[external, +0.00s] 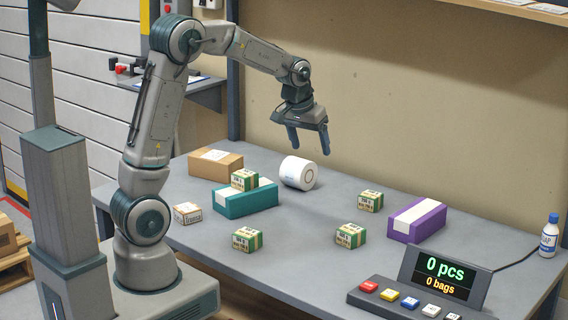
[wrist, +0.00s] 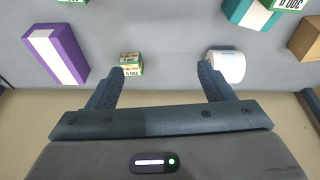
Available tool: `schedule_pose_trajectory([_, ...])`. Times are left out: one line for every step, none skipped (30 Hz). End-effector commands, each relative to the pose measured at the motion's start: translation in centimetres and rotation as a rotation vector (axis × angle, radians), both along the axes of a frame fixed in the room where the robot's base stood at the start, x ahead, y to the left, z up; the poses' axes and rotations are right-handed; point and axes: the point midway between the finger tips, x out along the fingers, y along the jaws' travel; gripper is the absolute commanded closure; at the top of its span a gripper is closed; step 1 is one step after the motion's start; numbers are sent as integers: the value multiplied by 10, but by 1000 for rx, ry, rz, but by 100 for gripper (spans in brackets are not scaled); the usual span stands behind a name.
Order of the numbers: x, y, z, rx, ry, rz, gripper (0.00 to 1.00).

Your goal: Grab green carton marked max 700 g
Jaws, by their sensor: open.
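Several green-and-tan cartons with white labels show in the external view. One carton (external: 244,180) sits on the teal box, one (external: 247,240) near the front edge, one (external: 350,235) mid-table and one (external: 371,201) farther back. Their printed weights are too small to read surely, so I cannot tell which is marked max 700 g. My gripper (external: 309,142) is open and empty, high above the back of the table. In the wrist view, a carton (wrist: 132,64) lies beyond my left fingertip, and another (wrist: 288,4) is cut off at the top right.
A white roll (external: 298,172), a teal box (external: 247,201), a purple box (external: 417,220), a brown box (external: 216,163) and a small tan box (external: 187,213) lie on the grey table. A counter display (external: 438,278) and a bottle (external: 549,236) stand at the right.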

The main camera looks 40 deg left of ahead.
Motion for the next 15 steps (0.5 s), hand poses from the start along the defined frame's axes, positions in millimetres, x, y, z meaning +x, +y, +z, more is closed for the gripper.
schedule_pose_trajectory([20,-11,-5,7,-3,0,25])
schedule_pose_trajectory([31,-16,-8,9,-10,3,25])
schedule_pose_trajectory([44,-23,-12,13,-18,7,25])
schedule_pose_trajectory([54,-29,-16,17,-22,9,25])
schedule_pose_trajectory([64,-34,-20,21,-27,10,25])
schedule_pose_trajectory([75,-42,-25,25,-36,12,25])
schedule_pose_trajectory([83,-47,-28,28,-41,14,25])
schedule_pose_trajectory([90,-52,-31,31,-47,14,25])
schedule_pose_trajectory([98,-58,-36,35,-54,14,25])
schedule_pose_trajectory([104,-62,-39,38,-56,15,25])
schedule_pose_trajectory([108,-66,-42,39,-61,15,25])
schedule_pose_trajectory([114,-70,-45,42,-66,14,25])
schedule_pose_trajectory([117,-73,-47,43,-69,15,25])
schedule_pose_trajectory([119,-74,-48,45,-71,16,25])
schedule_pose_trajectory([122,-76,-50,46,-75,16,25])
